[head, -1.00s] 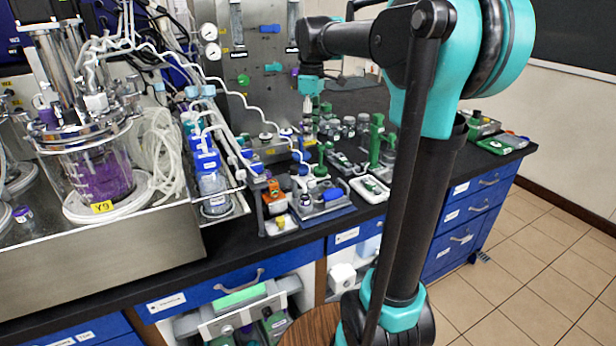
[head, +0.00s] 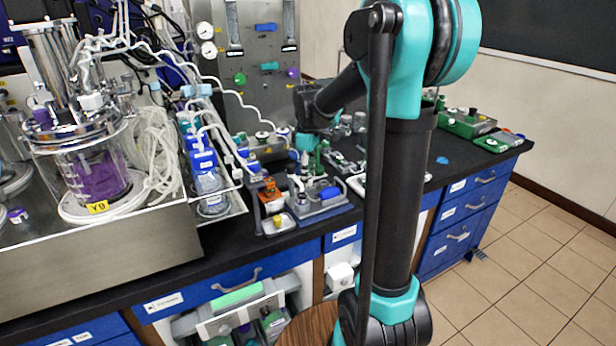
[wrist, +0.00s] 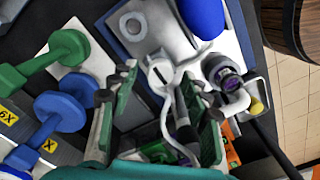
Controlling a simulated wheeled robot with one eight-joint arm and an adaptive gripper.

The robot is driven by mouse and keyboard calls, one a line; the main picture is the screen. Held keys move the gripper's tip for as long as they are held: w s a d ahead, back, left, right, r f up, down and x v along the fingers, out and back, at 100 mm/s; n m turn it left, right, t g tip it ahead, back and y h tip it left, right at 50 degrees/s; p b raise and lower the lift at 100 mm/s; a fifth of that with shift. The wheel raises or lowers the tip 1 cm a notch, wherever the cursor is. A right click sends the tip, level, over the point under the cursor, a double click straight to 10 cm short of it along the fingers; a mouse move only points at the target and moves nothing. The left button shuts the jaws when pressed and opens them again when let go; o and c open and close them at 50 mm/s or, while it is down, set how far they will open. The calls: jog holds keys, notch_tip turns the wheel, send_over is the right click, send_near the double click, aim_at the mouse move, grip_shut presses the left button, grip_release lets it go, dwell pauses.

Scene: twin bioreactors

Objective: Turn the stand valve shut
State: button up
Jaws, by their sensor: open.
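My gripper (wrist: 162,80) is open in the wrist view, one green-padded finger on each side of a small pale round knob (wrist: 160,72) with a dark slot. The knob looks like the stand valve, though I cannot be sure. A white tube runs down from it between the fingers. No contact with either finger is clear. In the head view my gripper (head: 303,165) points down over the small bench stand (head: 325,207), a grey base with a blue cylinder (head: 330,193). The valve is too small to make out there.
Blue and green knobs (wrist: 62,110) stand left of the fingers in the wrist view; a dark-topped purple fitting (wrist: 225,75) is close on the right. Bottles (head: 205,170) and the glass reactor (head: 95,175) stand left in the head view. The bench's right part (head: 450,160) has free room.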

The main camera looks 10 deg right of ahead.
jog(key=shift+f, duration=0.4)
jog(key=shift+c, duration=0.3)
grip_shut()
